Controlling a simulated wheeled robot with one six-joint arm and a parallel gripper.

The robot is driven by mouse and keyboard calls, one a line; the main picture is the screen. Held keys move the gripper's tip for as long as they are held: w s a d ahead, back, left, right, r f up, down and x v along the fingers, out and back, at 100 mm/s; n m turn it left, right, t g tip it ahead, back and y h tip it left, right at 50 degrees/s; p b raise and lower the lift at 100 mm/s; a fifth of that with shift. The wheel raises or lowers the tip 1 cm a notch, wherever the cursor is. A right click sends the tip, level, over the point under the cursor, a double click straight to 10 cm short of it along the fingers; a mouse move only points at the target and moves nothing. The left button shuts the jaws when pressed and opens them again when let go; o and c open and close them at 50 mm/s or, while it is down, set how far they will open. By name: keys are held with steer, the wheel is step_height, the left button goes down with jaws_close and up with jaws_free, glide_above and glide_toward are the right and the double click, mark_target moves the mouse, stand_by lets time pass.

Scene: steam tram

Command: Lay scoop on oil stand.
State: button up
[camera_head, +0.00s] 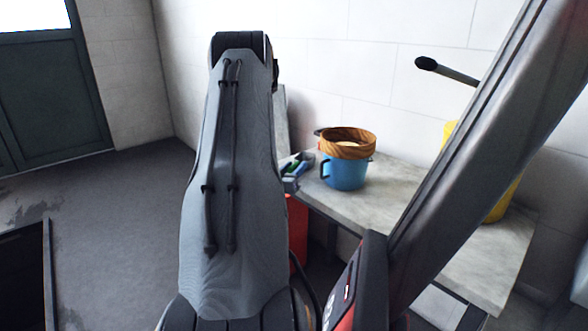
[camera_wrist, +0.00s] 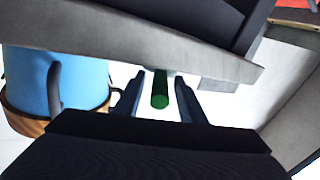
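A green rod-like piece (camera_wrist: 160,90), perhaps the scoop's handle, shows in the wrist view with its round end towards the camera. My gripper (camera_wrist: 156,98) is open, with one finger on each side of it and a gap on both sides. In the head view the green piece (camera_head: 297,166) is small, left of the blue mug, among blue-grey parts that seem to be my fingers. The rest of the piece is hidden, so I cannot confirm it is the scoop. I cannot single out the oil stand.
A blue mug (camera_head: 346,174) with a wooden bowl-like ring (camera_head: 347,142) on top stands on a grey bench (camera_head: 390,204). A yellow container (camera_head: 500,202) is partly behind my arm. A black-tipped rod (camera_head: 446,71) shows above. A red object (camera_head: 297,232) is below the bench.

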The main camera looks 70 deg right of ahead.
steer(key=shift+r, duration=0.15)
steer(key=w+a+b, duration=0.1)
steer(key=a, duration=1.1)
steer(key=shift+w, duration=0.4)
